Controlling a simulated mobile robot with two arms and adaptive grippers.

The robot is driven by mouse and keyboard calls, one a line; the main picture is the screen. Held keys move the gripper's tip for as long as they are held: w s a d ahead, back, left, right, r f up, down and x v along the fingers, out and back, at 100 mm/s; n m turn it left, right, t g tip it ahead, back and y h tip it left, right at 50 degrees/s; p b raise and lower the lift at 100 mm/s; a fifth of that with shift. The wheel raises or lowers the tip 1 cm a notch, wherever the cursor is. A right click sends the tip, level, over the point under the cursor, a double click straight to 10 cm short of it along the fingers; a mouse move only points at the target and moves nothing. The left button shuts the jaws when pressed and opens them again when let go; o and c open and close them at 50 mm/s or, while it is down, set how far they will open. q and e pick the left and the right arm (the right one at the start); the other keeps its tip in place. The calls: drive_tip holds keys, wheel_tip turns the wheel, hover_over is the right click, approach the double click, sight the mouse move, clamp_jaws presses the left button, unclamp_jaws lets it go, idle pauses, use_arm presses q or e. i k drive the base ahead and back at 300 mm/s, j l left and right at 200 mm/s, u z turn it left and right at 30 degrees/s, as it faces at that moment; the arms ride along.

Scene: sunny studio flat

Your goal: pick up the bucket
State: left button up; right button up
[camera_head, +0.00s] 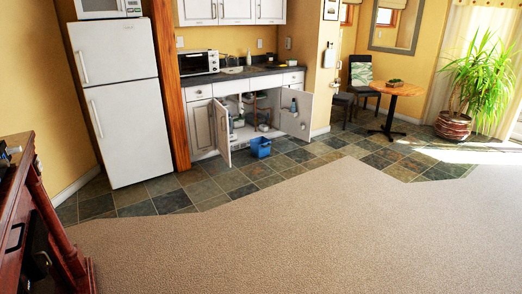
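A small blue bucket (261,148) stands upright on the dark slate tiles in the camera_head view, a little above the middle of the picture. It is in front of the open sink cabinet (251,124), between its two open doors. It is too small to tell whether a handle is up or anything is inside. Neither of my grippers shows in this view.
Open cabinet doors (221,131) and (296,115) flank the bucket. A white fridge (117,100) stands left. A dark red wooden cabinet (30,220) is at the near left. A round table (398,89) and potted plant (453,125) stand right. The carpet (300,230) is clear.

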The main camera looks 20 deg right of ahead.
sight(260, 146)
drive_tip(key=i+l+z, duration=0.4)
drive_tip(key=i, duration=0.45)
drive_tip(key=i+z, duration=0.4)
drive_tip(key=i, duration=2.85)
drive_tip(key=i+l+u, duration=0.15)
drive_tip(key=i, duration=0.3)
drive_tip(key=i+l+u, duration=0.2)
drive_tip(key=i, duration=0.25)
drive_tip(key=i+l+u, duration=0.15)
drive_tip(key=i, duration=0.3)
drive_tip(key=i+l+u, duration=0.2)
drive_tip(key=u, duration=0.25)
drive_tip(key=i+l+u, duration=0.3)
drive_tip(key=u, duration=0.15)
drive_tip(key=i+l+u, duration=0.45)
drive_tip(key=l+u, duration=0.4)
